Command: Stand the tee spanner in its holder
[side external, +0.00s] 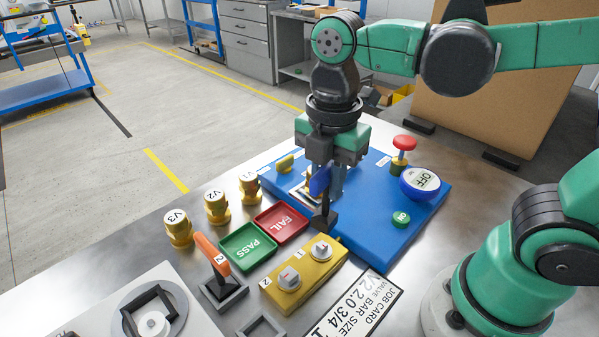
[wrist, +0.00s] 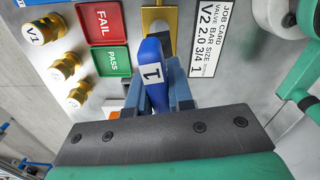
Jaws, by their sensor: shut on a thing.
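A tee spanner with a blue handle (side external: 320,180) is between the fingers of my gripper (side external: 326,172), which is shut on it. The handle bears a "1" in the wrist view (wrist: 152,72). Its dark lower end (side external: 323,219) points down near the front edge of the blue pump station; I cannot tell whether it touches anything. An empty square dark holder (side external: 281,331) sits at the bottom edge of the side view, partly cut off. Beside it, an orange-handled spanner (side external: 210,254) marked "2" stands tilted in a like holder (side external: 222,294).
A yellow two-knob box (side external: 318,270), a green PASS tray (side external: 235,259) and a red FAIL tray (side external: 281,223) lie near the spanner. Brass valves V1, V2, V3 (side external: 178,230) stand at left.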

